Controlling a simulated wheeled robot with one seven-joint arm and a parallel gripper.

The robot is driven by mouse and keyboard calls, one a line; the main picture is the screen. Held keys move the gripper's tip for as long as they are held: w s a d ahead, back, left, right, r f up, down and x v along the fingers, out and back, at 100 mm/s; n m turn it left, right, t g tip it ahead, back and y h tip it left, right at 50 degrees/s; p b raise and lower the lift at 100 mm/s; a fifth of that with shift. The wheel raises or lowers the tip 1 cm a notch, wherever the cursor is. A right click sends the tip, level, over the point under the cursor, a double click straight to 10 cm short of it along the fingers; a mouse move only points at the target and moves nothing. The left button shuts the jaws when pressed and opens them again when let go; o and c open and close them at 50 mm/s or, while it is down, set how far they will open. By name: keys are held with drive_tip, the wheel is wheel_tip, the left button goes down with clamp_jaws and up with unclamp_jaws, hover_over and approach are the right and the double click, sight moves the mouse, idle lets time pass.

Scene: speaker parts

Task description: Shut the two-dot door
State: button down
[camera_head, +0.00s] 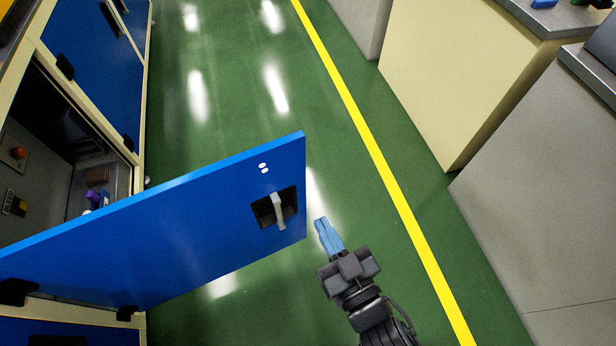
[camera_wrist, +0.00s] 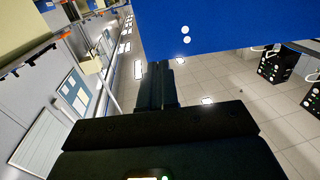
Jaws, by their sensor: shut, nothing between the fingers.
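The two-dot door (camera_head: 190,231) is a blue panel swung wide open from the cabinet, hinged at lower left. Two white dots (camera_head: 263,168) sit above a recessed black pocket with a pale handle (camera_head: 279,211) near its free edge. My gripper (camera_head: 322,224) is shut and empty, just to the right of the free edge, with a small gap in the picture. In the wrist view the door (camera_wrist: 230,22) fills the top right with its two dots, and my gripper's fingers (camera_wrist: 158,72) point towards its lower left corner. I cannot tell whether they touch.
The open cabinet (camera_head: 75,150) at left holds several small items, including an orange-red knob (camera_head: 18,152) and a purple item (camera_head: 94,197). Another blue door (camera_head: 95,60) above is shut. Green floor with a yellow line (camera_head: 380,160) is clear; cream and grey cabinets (camera_head: 455,75) stand right.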

approach(287, 162)
drive_tip(key=b+x, duration=0.1)
drive_tip(key=x, duration=0.4)
drive_tip(key=shift+w+f, duration=0.1)
drive_tip(key=shift+x, duration=0.85)
